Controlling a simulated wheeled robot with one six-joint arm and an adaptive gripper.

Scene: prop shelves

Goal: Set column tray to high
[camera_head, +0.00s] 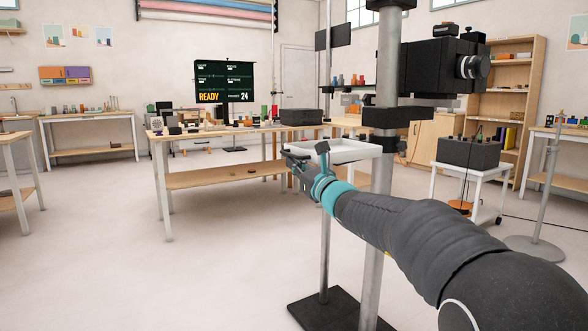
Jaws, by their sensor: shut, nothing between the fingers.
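The column tray (352,150) is a shallow white tray beside the thick grey column (376,225). It is level and sits around the height of the workbench top behind it. My gripper (291,155) is shut and empty at the tray's left end, with its teal wrist in front of the tray's lower left. I cannot tell whether it touches the tray. Part of the tray's near left side is hidden by my gripper, and its fixing to the column is not clear.
A black camera (440,66) is mounted high on the column above a dark clamp (391,116). A thinner pole (326,240) stands just left of the column. A long workbench (215,180) is behind, and a white cart (476,167) stands right. The left floor is clear.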

